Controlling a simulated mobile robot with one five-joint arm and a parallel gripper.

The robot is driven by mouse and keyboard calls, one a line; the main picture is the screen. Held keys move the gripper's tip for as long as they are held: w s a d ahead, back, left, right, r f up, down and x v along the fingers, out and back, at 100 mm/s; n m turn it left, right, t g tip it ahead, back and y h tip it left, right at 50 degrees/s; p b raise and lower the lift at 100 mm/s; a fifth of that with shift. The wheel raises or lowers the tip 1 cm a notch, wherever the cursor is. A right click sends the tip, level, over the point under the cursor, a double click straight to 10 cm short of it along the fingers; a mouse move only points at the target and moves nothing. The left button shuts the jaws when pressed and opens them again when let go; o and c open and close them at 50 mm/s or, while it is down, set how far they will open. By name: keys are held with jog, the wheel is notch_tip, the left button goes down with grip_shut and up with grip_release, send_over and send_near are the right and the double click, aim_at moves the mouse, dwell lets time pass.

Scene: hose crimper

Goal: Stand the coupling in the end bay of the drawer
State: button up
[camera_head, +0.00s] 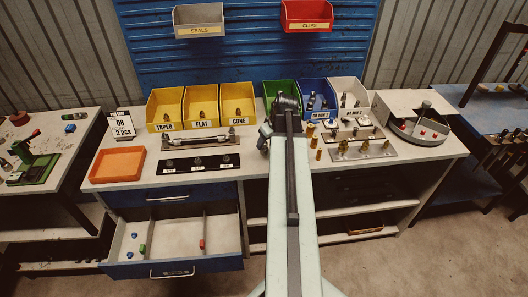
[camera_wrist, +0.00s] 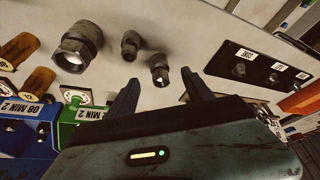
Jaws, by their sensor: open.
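My gripper (camera_wrist: 160,88) is open and empty in the wrist view, its two dark fingers apart above the bench. Three loose dark metal fittings lie past the fingertips: a large hex-bodied one (camera_wrist: 78,46), a small one (camera_wrist: 131,44) and another small one (camera_wrist: 160,70) nearest the gap between the fingers. I cannot tell which is the coupling. In the head view my arm hides most of this spot. The open drawer (camera_head: 182,267) under the bench has three bays. Small blue and green pieces (camera_head: 142,249) lie in the left bay, a red piece (camera_head: 202,244) in the right one.
Yellow bins (camera_head: 203,126), a green bin (camera_head: 281,89) and a blue bin (camera_head: 319,113) line the bench back. An orange tray (camera_head: 117,165) and a black labelled strip (camera_head: 198,164) lie left of my arm. Brass fittings and a round tray (camera_head: 424,130) stand right.

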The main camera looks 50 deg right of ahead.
aim_at(264, 148)
jog(key=b+x, duration=0.4)
jog(key=x, duration=0.1)
jog(key=shift+w, duration=0.35)
jog(key=shift+r, duration=0.2)
grip_shut()
